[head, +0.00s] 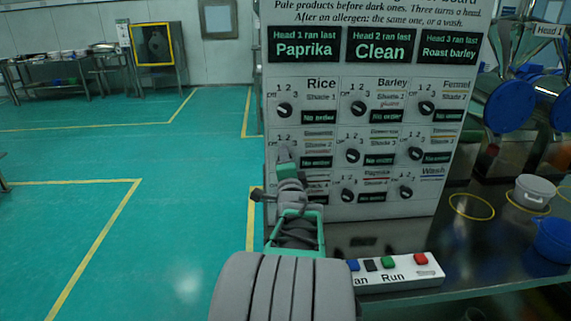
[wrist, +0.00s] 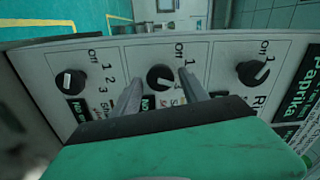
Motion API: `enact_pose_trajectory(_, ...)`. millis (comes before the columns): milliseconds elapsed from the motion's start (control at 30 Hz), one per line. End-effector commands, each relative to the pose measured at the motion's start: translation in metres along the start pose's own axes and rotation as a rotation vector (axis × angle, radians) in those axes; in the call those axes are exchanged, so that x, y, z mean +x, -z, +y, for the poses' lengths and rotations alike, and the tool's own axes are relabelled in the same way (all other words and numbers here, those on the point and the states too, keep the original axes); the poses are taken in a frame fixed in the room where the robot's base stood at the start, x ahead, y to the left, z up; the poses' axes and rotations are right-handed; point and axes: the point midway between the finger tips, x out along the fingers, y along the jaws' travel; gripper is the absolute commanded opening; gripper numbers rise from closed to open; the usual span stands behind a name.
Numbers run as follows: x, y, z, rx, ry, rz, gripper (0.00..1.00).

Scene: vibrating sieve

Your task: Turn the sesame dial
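The dial board (head: 360,70) stands upright, with rows of black dials marked Off, 1, 2, 3. My gripper (head: 287,155) is at the left column, middle row, and hides the dial there in the head view. In the wrist view the board is seen turned sideways, with the Rice dial (wrist: 252,73) at right. The middle dial (wrist: 160,78) lies between the two fingers of my gripper (wrist: 160,86), which are apart, one on each side. Whether they touch it, I cannot tell. The label beside it is partly hidden and too blurred to read as sesame.
Another dial (wrist: 70,82) of the same column is left of the fingers in the wrist view. A button box (head: 398,272) lies on the metal table (head: 440,235) below the board. A white pot (head: 533,190) and blue-lidded machines (head: 510,105) are at right. The green floor at left is clear.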

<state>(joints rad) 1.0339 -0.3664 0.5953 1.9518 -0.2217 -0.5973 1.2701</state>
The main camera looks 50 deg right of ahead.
Motion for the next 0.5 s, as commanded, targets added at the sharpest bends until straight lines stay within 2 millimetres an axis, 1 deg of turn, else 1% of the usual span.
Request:
enact_pose_trajectory(33, 0.000, 0.000, 0.000, 0.000, 0.000, -0.001, 0.57)
enact_pose_trajectory(100, 0.000, -0.001, 0.000, 0.000, 0.001, -0.001, 0.60)
enact_pose_trajectory(333, -0.001, -0.001, -0.001, 0.000, 0.001, -0.001, 0.60)
enact_pose_trajectory(433, -0.011, 0.000, -0.001, 0.000, 0.002, 0.001, 0.60)
enact_pose_trajectory(500, -0.024, 0.000, -0.001, 0.000, 0.003, 0.001, 0.60)
